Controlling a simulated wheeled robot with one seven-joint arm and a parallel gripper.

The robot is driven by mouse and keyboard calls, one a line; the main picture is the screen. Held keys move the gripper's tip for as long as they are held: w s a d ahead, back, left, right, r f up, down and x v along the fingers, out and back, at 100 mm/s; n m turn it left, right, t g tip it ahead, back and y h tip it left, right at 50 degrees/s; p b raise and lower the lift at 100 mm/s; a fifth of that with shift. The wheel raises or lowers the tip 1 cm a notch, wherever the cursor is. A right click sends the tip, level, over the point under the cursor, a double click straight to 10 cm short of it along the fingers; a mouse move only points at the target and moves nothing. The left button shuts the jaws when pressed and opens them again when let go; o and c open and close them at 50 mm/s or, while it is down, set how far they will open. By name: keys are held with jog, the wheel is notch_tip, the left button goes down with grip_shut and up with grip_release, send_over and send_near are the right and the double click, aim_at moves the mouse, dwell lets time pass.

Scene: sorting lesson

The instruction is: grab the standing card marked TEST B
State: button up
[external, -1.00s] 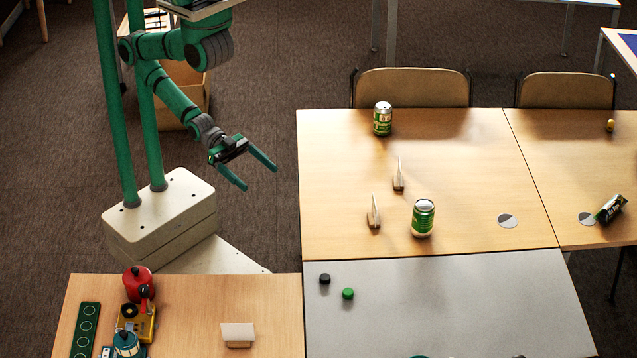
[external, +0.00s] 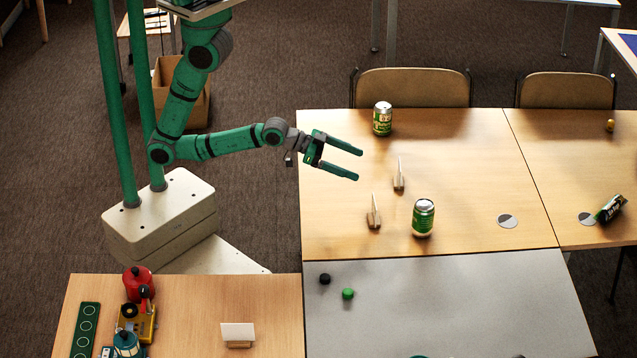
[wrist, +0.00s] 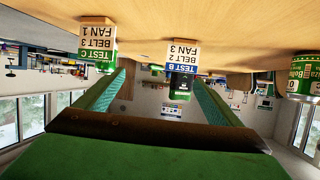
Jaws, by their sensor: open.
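The TEST B card (wrist: 183,54) stands in a small wooden base and has a blue band; the wrist view shows it upside down. In the external view it appears to be the farther of two standing cards (external: 399,175), seen nearly edge-on. My gripper (external: 359,165) is open and empty over the left part of the wooden table, pointing right toward that card, with a gap between. In the wrist view, the card shows between my fingers (wrist: 160,72), closer to the right one.
The TEST C card (wrist: 97,42), with a green band, stands closer to me, near the lower finger in the external view (external: 375,214). A green can (external: 423,218) stands right of it; another can (external: 383,118) stands at the back. Table between the cards and back can is clear.

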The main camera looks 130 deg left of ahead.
jog(key=a+r+n+g+y, duration=0.1)
jog(key=a+r, duration=0.1)
jog(key=a, duration=0.4)
jog(key=shift+d+f+x, duration=0.1)
jog(key=shift+f+x, duration=0.05)
jog(key=shift+x, duration=2.65)
jog(key=shift+d+f+x, duration=0.1)
jog(key=shift+d+x, duration=0.05)
jog(key=shift+x, duration=2.6)
jog(key=shift+c, duration=0.5)
